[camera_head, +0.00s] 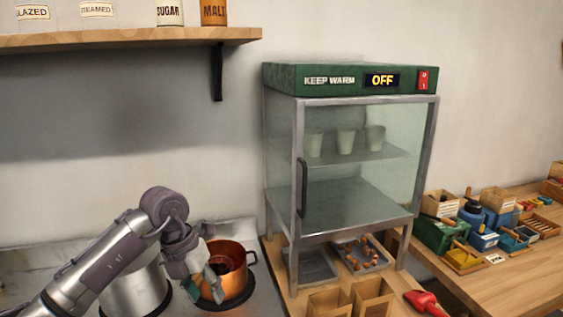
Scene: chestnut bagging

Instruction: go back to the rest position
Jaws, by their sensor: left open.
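My left arm comes in from the left, and its gripper (207,288) is open. It is in front of the left side of a copper pot (238,283), overlapping the pot's rim in the picture. I cannot tell whether the gripper touches the pot. The pot stands on the stove and its inside looks dark; the gripper hides part of its left wall. I see nothing held in the gripper. My right gripper is not in view.
A steel pot (134,292) stands behind my left arm. A glass warming cabinet (348,243) marked OFF stands at centre, with a tray of chestnuts (345,260) and paper bags (330,303) below. A red scoop (425,301) lies right. A shelf (120,38) hangs above.

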